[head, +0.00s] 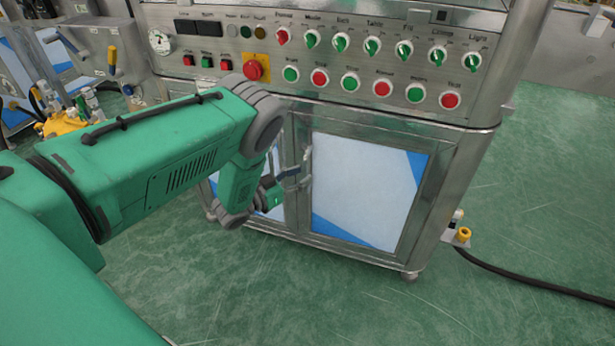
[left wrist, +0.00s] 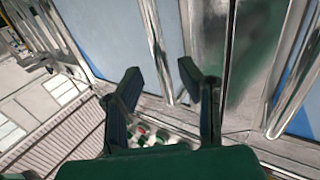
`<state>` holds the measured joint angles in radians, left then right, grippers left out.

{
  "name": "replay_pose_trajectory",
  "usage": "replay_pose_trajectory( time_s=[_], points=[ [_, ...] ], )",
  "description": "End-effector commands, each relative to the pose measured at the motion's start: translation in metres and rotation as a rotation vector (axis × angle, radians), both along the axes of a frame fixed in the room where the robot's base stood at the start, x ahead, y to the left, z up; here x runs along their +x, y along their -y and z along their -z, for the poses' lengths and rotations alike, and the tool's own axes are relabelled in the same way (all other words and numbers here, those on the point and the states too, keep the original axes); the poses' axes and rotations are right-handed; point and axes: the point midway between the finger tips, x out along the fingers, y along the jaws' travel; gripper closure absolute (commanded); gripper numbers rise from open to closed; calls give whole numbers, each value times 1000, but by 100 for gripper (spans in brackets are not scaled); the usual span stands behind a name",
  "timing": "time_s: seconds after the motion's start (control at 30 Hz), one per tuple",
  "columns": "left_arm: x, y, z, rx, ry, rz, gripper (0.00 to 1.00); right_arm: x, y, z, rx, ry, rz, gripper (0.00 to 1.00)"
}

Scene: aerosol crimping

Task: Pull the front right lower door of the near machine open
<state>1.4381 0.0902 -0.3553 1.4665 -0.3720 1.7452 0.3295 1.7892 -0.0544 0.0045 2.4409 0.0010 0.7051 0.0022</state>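The near machine (head: 330,111) is a steel cabinet. Its front right lower door (head: 365,185) has a steel frame and a white and blue pane, and looks closed. A bright upright bar handle (head: 307,166) stands on that door's left edge; it also shows in the left wrist view (left wrist: 155,45). My left gripper (head: 290,177) is at this handle, partly hidden by its own arm. In the left wrist view the gripper's fingers (left wrist: 160,72) are apart, and the handle appears between them. I cannot tell whether they touch it. My right gripper is not in view.
A control panel with knobs, buttons and a red emergency stop (head: 253,68) is above the doors. A yellow-capped fitting (head: 463,235) and black hose (head: 530,286) lie at the machine's right. The green floor before the door is clear. Another machine (head: 88,45) stands left.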

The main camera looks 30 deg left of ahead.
Motion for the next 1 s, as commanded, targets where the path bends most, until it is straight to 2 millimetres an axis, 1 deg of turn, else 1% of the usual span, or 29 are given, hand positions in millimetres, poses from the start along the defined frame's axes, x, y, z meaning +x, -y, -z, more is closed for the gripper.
replay_pose_trajectory(
  time_s=[0.03, 0.1, 0.2, 0.53, 0.57, 0.6, 0.63, 1.0],
  points=[
    [7, 3, 1, 1, 3, 2, 67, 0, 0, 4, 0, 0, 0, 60],
    [14, 5, 1, 1, 3, 1, 67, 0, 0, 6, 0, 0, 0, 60],
    [20, 7, 0, 1, 1, -1, 67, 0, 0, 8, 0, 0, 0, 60],
    [23, 9, -1, 2, 1, -1, 67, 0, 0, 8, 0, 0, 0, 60],
    [23, 9, -1, 2, 1, -1, 78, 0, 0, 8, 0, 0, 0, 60],
    [23, 9, -1, 1, 0, -1, 92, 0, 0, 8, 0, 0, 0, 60],
    [23, 8, -1, 1, 0, -1, 100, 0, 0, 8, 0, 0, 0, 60],
    [23, 10, 0, -1, -1, -18, 100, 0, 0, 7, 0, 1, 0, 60]
  ],
)
